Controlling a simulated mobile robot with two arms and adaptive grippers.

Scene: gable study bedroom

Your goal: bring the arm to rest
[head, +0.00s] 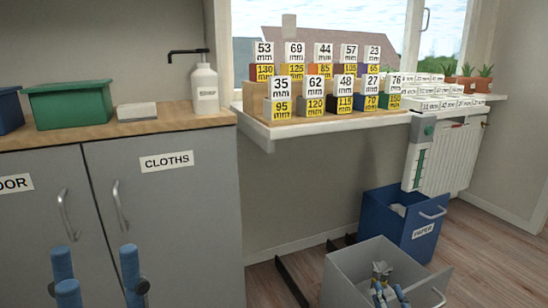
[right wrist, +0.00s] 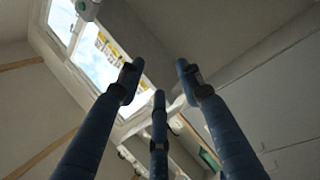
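Most of both arms is out of view.
The grey bin (head: 343,275) and a blue paper bin (head: 376,213) stand on the floor at right. The windowsill (head: 262,134) holds several labelled blocks. A white and green device (head: 418,155) hangs at its front. A green box (head: 72,106) and a pump bottle (head: 205,88) stand on the counter.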

